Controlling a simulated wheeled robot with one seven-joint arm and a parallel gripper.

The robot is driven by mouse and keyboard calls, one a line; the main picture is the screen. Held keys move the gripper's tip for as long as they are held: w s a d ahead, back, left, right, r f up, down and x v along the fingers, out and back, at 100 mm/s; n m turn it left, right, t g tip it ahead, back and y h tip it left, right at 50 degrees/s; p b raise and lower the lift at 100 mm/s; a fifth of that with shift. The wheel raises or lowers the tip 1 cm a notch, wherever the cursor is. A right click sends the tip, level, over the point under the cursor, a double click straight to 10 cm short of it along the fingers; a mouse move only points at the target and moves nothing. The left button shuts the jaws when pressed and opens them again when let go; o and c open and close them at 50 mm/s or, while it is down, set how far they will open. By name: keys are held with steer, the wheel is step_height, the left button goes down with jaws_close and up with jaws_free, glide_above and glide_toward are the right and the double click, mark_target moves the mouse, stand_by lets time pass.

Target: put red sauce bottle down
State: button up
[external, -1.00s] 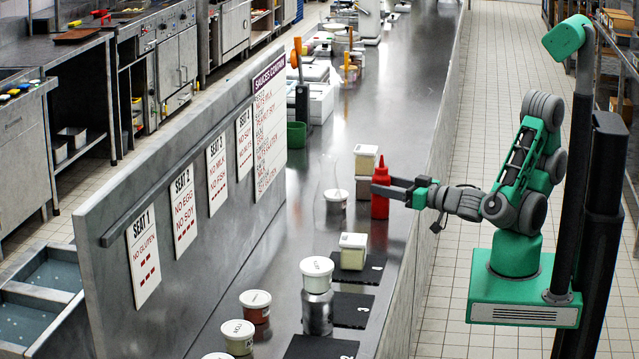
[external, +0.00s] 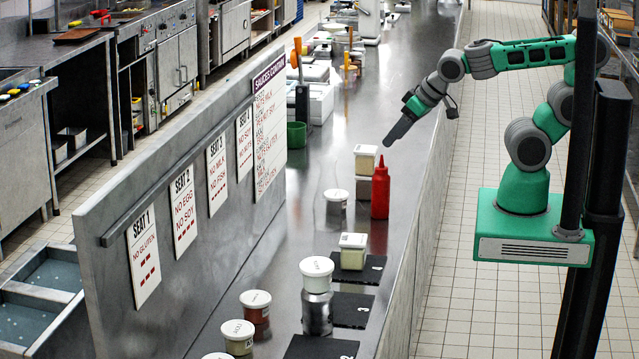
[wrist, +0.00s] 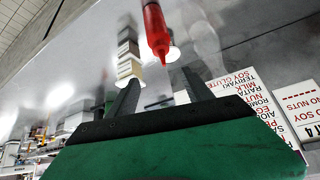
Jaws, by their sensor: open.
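The red sauce bottle (external: 380,190) stands upright on the steel counter (external: 300,245), just in front of stacked tubs. In the wrist view the red bottle (wrist: 155,30) shows beyond the fingers, with its nozzle toward the gripper and nothing touching it. My gripper (external: 387,144) is above and slightly behind the bottle, pointing down and to the left. In the wrist view its two fingers (wrist: 160,92) are spread apart with nothing between them.
Stacked cream tubs (external: 366,158) stand right behind the bottle. A small white-lidded cup (external: 336,196) is to its left. A square tub (external: 353,240) sits on a dark mat in front. A partition with seat signs (external: 183,213) runs along the left. Counter between is bare.

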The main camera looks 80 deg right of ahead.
steer(key=s+a+r+n+g+y+p, duration=0.2)
steer(key=s+r+n+p, duration=0.15)
steer(key=r, duration=0.25)
steer(key=m+t+h+b, duration=0.1)
steer(key=m+t+h, duration=0.1)
steer(key=m+t, duration=0.1)
glide_above(381, 186)
steer(key=d, duration=0.3)
steer(key=f, duration=0.5)
steer(key=shift+w+d+f, duration=0.1)
steer(key=shift+w+f, duration=0.15)
steer(key=shift+f, duration=0.15)
steer(key=w+d+f+m+t+h+b, duration=0.1)
steer(key=w+d+f+m+t, duration=0.1)
steer(key=w+d+f+t, duration=0.25)
steer(key=s+a+f+n+t+y+b, duration=0.1)
steer(key=s+f, duration=0.1)
steer(key=s+a+f+n+t, duration=0.2)
steer(key=s+a+f+n+t+y+b, duration=0.1)
steer(key=s+a+f+t, duration=0.1)
steer(key=shift+s+a+n+t+y+b, duration=0.1)
steer(key=shift+s+n+t+y+b, duration=0.15)
steer(key=shift+s+y+b, duration=0.1)
steer(key=w+p, duration=0.1)
steer(key=w, duration=0.4)
steer(key=shift+c, duration=0.6)
